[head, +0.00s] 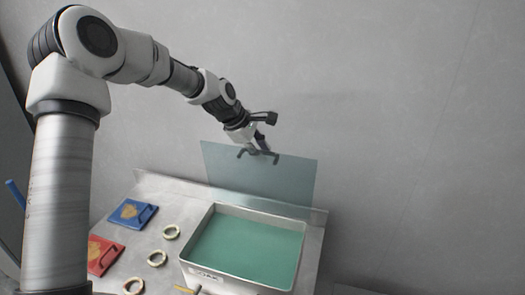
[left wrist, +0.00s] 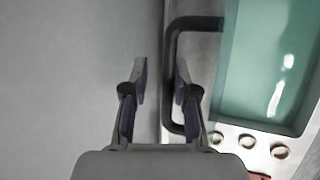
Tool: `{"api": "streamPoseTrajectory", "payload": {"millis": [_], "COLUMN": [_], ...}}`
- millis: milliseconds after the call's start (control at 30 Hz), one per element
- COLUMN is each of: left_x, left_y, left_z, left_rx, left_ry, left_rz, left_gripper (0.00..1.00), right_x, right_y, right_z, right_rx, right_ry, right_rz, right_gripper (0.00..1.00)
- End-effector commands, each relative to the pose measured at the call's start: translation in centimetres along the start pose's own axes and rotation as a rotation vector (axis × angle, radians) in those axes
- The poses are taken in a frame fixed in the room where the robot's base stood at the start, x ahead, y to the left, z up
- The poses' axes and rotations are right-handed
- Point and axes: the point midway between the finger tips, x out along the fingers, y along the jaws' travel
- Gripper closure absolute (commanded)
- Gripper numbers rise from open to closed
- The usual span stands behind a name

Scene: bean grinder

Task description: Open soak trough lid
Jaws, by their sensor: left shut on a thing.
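The soak trough (head: 190,270) is a pale, rectangular metal basin labelled SOAK, with green liquid (head: 245,250) inside. Its lid (head: 290,185) is a clear bluish pane, raised steeply at the back of the trough, leaving the liquid uncovered. A dark bar handle (head: 272,157) sits at the lid's upper edge. My left gripper (head: 260,147) is at this handle and shut on it. In the left wrist view, the gripper (left wrist: 160,82) has its right finger overlapping the dark handle (left wrist: 190,24); the exact contact is unclear. My right gripper is not in view.
Left of the trough, the counter (head: 185,205) holds a blue board (head: 132,212), a red board (head: 103,255) and several pale rings (head: 171,232). A yellow-tipped tool (head: 186,290) lies at the front. A plain grey wall (head: 400,120) stands behind.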

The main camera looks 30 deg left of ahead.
Motion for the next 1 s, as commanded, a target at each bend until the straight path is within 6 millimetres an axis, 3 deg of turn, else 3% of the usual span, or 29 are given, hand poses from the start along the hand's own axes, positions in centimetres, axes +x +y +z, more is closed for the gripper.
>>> {"api": "streamPoseTrajectory", "payload": {"millis": [300, 433, 600, 1000], "left_x": [-8.1, -10.4, -11.5, -11.4], "left_y": [0.4, 0.3, 0.1, 0.1], "left_z": [0.2, 0.2, 0.1, 0.1], "left_rx": [0.001, 0.002, 0.001, 0.001], "left_ry": [-0.004, -0.002, 0.000, 0.000], "left_rz": [0.018, 0.014, 0.010, 0.008], "left_gripper": [0.77, 0.77, 0.77, 0.77], "right_x": [-0.1, -0.1, -0.1, -0.1], "right_y": [0.0, 0.0, 0.0, 0.0], "right_z": [0.0, 0.0, 0.0, 0.0], "right_rx": [0.000, 0.000, 0.000, 0.000], "right_ry": [0.000, 0.000, 0.000, 0.000], "right_rz": [0.000, 0.000, 0.000, 0.000], "right_gripper": [0.60, 0.60, 0.60, 0.60]}}
